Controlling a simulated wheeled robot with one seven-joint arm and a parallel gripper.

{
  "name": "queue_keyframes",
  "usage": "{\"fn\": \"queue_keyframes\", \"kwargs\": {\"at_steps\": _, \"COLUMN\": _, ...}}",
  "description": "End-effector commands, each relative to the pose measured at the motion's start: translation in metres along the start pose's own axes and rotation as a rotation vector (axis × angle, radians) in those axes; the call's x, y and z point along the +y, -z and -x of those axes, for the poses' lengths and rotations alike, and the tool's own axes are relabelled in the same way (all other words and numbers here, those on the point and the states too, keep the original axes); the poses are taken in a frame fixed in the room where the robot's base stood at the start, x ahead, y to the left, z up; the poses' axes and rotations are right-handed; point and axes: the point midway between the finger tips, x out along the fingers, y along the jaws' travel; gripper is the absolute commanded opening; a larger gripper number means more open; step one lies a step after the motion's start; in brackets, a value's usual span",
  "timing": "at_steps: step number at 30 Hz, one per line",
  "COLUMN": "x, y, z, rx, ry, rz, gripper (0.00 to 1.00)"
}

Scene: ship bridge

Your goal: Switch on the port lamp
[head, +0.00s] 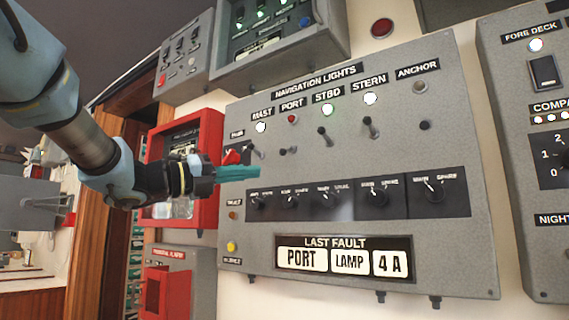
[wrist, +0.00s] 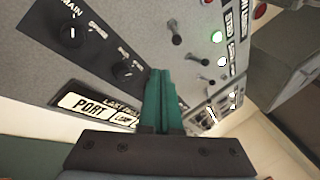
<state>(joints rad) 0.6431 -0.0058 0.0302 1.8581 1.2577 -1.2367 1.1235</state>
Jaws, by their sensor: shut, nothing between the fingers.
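The grey navigation lights panel (head: 458,230) fills the middle of the head view. The rotary MAIN/SPARE knob for port (head: 290,199) is lower down. My gripper (head: 257,172) has teal fingers, shut and empty, in front of the panel's left part, below and left of the port toggle. The fingers also show in the wrist view (wrist: 172,85). Contact cannot be told.
The mast (head: 261,127) and stern (head: 370,98) lamps are white and lit; the anchor lamp (head: 420,87) is dull. A LAST FAULT display (head: 345,243) reads PORT LAMP 4 A. A red box (head: 208,210) stands left behind my gripper. Another panel (head: 500,100) is at right.

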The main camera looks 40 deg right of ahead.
Motion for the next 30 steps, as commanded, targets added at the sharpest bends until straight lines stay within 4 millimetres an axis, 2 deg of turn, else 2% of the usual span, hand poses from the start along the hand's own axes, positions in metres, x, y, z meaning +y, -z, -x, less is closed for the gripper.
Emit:
{"fn": "queue_keyframes", "kwargs": {"at_steps": 2, "x": -0.012, "y": 0.009, "z": -0.005, "rx": 0.045, "ry": 0.037, "rz": -0.047, "gripper": 0.0}}
{"fn": "queue_keyframes", "kwargs": {"at_steps": 5, "x": -0.019, "y": 0.014, "z": -0.007, "rx": 0.072, "ry": 0.058, "rz": -0.074, "gripper": 0.0}}
{"fn": "queue_keyframes", "kwargs": {"at_steps": 17, "x": -0.02, "y": 0.013, "z": -0.011, "rx": 0.073, "ry": 0.06, "rz": -0.074, "gripper": 0.0}}
{"fn": "queue_keyframes", "kwargs": {"at_steps": 23, "x": -0.023, "y": 0.014, "z": -0.038, "rx": 0.075, "ry": 0.06, "rz": -0.071, "gripper": 0.0}}
{"fn": "queue_keyframes", "kwargs": {"at_steps": 30, "x": -0.026, "y": 0.017, "z": -0.088, "rx": 0.074, "ry": 0.06, "rz": -0.069, "gripper": 0.0}}
